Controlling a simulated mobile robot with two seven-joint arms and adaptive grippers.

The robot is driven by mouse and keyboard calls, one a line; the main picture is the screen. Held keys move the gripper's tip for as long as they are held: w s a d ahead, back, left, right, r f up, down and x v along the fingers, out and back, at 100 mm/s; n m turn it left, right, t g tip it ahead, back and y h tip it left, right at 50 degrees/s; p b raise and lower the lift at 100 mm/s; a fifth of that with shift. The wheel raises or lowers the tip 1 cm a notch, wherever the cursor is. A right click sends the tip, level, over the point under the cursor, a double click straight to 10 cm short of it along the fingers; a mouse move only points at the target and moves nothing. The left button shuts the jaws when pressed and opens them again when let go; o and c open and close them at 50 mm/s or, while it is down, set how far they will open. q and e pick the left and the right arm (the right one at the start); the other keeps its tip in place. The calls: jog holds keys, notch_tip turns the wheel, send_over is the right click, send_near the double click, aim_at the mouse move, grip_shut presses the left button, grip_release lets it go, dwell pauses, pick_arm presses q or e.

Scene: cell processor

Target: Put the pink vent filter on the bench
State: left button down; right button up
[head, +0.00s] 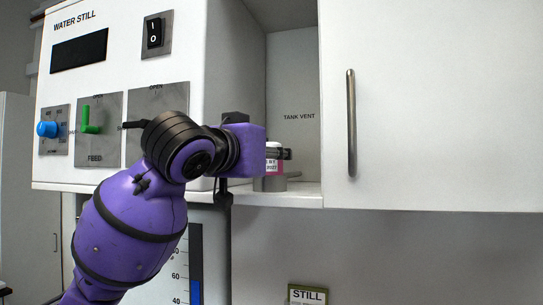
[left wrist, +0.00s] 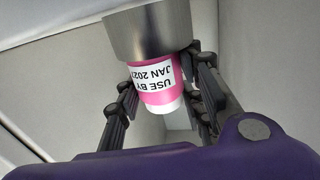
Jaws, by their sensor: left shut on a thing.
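The pink vent filter (head: 274,168), with a white label, stands upright in the alcove marked TANK VENT. It also shows in the left wrist view (left wrist: 161,97), where the label reads USE BY JAN and part of a year. My left gripper (head: 279,154) is shut on the filter, with one finger on each side in the left wrist view (left wrist: 165,82). A grey metal cylinder (head: 270,184) is directly below the filter and appears to meet its end; it is large in the left wrist view (left wrist: 150,32). My right gripper is not in view. I see no bench surface.
The water still (head: 120,180) is at left, with a blue knob (head: 47,129), green lever (head: 91,120) and rocker switch (head: 154,33). A closed white cabinet door (head: 430,110) with a metal handle (head: 351,123) flanks the alcove at right. A STILL sign (head: 308,296) is below.

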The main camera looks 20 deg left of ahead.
pick_arm(q)
jog(key=shift+r, duration=0.3)
jog(key=shift+r, duration=0.3)
jog(key=shift+r, duration=0.1)
jog(key=shift+r, duration=1.35)
jog(key=shift+f, duration=0.1)
